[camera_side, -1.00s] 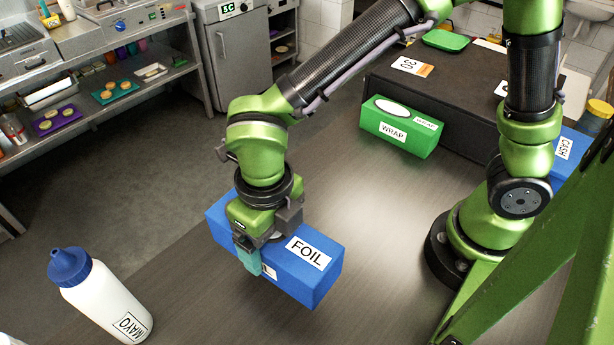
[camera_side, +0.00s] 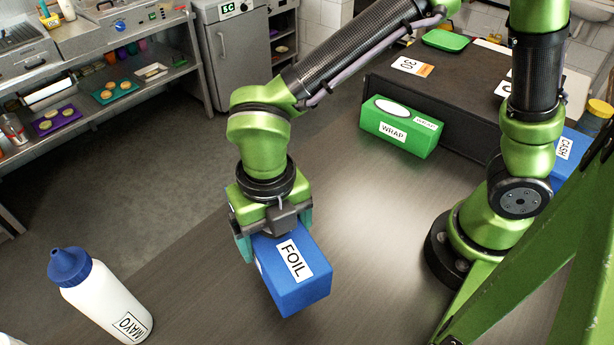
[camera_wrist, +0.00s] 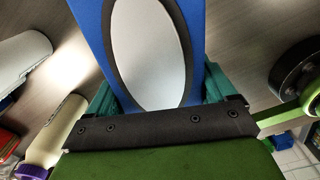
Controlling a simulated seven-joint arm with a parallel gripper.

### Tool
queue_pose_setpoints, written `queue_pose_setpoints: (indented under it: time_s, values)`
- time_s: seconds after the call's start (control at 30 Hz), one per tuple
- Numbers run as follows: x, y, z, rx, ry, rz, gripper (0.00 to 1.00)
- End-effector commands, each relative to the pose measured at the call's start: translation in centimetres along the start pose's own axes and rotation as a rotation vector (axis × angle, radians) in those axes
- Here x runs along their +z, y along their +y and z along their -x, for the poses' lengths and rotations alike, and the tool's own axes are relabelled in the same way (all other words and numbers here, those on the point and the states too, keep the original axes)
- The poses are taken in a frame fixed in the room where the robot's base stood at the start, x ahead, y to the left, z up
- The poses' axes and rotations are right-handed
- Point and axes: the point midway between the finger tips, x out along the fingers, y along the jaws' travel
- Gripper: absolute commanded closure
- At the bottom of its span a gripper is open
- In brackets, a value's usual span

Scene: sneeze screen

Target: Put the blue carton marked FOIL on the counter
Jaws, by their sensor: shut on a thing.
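The blue FOIL carton (camera_side: 301,282) is in the side view at the centre, with its white FOIL label facing up. My gripper (camera_side: 272,238) is above it, shut on the carton with teal fingers on its two long sides. The carton's far end is hidden behind my gripper. In the wrist view the carton (camera_wrist: 92,22) with its pale oval (camera_wrist: 148,55) lies between the teal fingers. The grey-brown counter (camera_side: 400,210) is below; I cannot tell whether the carton touches it.
A white MAYO bottle (camera_side: 110,303) with a blue cap stands at the front left. A green WRAP carton (camera_side: 385,140) lies by the dark box (camera_side: 470,105) at the back. My base stands at the right. The counter's middle between the FOIL and WRAP cartons is clear.

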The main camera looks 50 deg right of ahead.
Motion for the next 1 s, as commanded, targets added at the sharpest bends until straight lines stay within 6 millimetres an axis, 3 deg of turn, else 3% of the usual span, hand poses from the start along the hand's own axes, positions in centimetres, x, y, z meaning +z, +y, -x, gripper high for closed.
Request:
queue_pose_setpoints:
  time_s: [0.27, 0.47, 0.67, 0.8, 0.9, 1.0]
  values:
    - [4.2, -1.9, 1.3, 0.003, -0.002, -0.768, 0.64]
    - [8.6, -4.7, 2.5, 0.004, -0.001, -1.382, 0.64]
    - [13.7, -9.1, 4.0, 0.006, 0.0, -2.024, 0.64]
    - [17.1, -13.3, 5.1, 0.006, 0.0, -2.438, 0.64]
    - [18.9, -16.1, 5.7, 0.004, 0.001, -2.632, 0.64]
    - [20.2, -18.3, 6.2, 0.005, 0.001, -2.72, 0.64]
